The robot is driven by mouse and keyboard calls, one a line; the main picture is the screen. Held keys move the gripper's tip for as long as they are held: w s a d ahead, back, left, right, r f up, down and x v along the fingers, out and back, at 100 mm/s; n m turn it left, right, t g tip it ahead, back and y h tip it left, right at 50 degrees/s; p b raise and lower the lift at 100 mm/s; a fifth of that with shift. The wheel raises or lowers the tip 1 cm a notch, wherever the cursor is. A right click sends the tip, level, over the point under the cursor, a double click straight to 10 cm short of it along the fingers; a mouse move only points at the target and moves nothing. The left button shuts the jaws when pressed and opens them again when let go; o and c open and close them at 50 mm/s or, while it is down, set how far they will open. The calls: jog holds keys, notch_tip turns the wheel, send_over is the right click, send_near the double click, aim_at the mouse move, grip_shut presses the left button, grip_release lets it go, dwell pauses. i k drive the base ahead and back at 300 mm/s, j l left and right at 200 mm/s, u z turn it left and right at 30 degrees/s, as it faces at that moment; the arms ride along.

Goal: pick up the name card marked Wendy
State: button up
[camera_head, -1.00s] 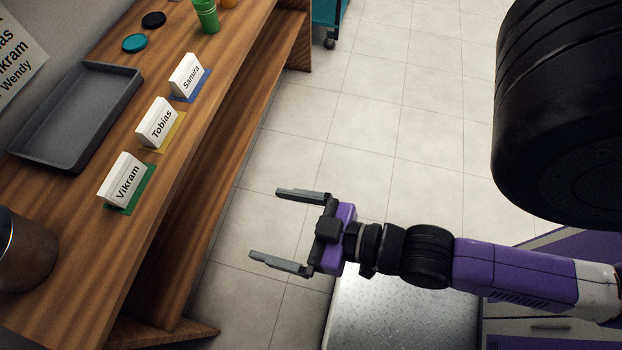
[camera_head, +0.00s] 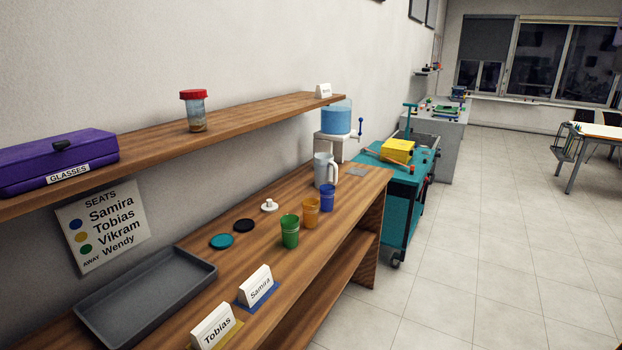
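A small white name card (camera_head: 323,91) stands at the far end of the upper wooden shelf; its lettering is too small to read. Two other white cards stand on the lower counter: Samira (camera_head: 256,286) on a blue mat and Tobias (camera_head: 214,327) on a yellow mat, partly cut by the bottom edge. A wall sign (camera_head: 103,227) headed SEATS lists Samira, Tobias and Vikram with coloured dots, and Wendy beside the word AWAY. My gripper is out of view.
The upper shelf (camera_head: 255,113) also holds a purple GLASSES case (camera_head: 55,160) and a red-lidded jar (camera_head: 195,111). On the counter are a grey tray (camera_head: 150,297), coloured cups (camera_head: 290,231), a pitcher (camera_head: 325,169) and a water dispenser (camera_head: 336,121). Open tiled floor lies right.

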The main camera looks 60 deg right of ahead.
aim_at(323, 91)
jog(key=z, duration=1.85)
jog(key=i+j+z, duration=0.25)
jog(key=i+z, duration=0.15)
jog(key=i+j+z, duration=0.4)
